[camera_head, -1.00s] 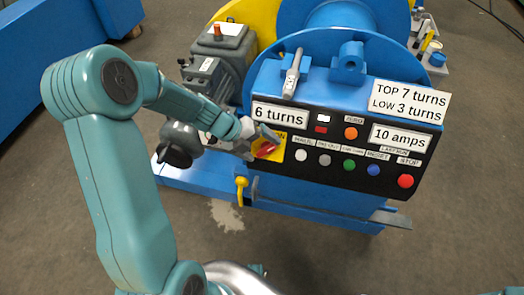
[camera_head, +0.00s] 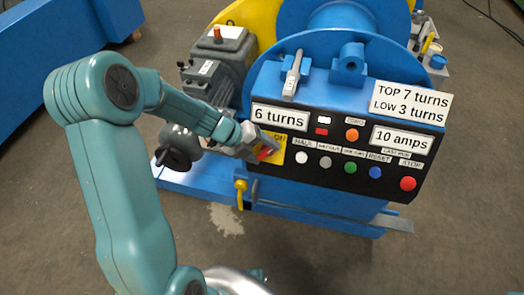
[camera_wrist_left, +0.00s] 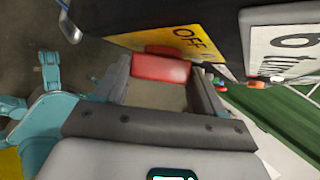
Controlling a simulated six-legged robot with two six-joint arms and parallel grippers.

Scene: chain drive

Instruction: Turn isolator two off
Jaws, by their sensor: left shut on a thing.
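A red switch handle (camera_head: 264,155) sits on a yellow plate (camera_head: 277,147) at the left end of the black control panel. "ON" shows on the plate in the head view. My left gripper (camera_head: 257,149) is at the handle, and its fingers partly hide it. In the left wrist view the red handle (camera_wrist_left: 160,68) lies between the two fingers of my left gripper (camera_wrist_left: 160,85), which is shut on it. The yellow plate (camera_wrist_left: 182,40) there shows the word "OFF". I cannot tell the handle's exact angle. My right gripper is out of view.
The panel (camera_head: 340,165) carries several buttons, including a red stop button (camera_head: 407,184) at the right. A "6 turns" display (camera_head: 279,117) is just above the plate. A yellow lever (camera_head: 241,190) is below the gripper. A grey motor (camera_head: 220,65) stands behind my left forearm.

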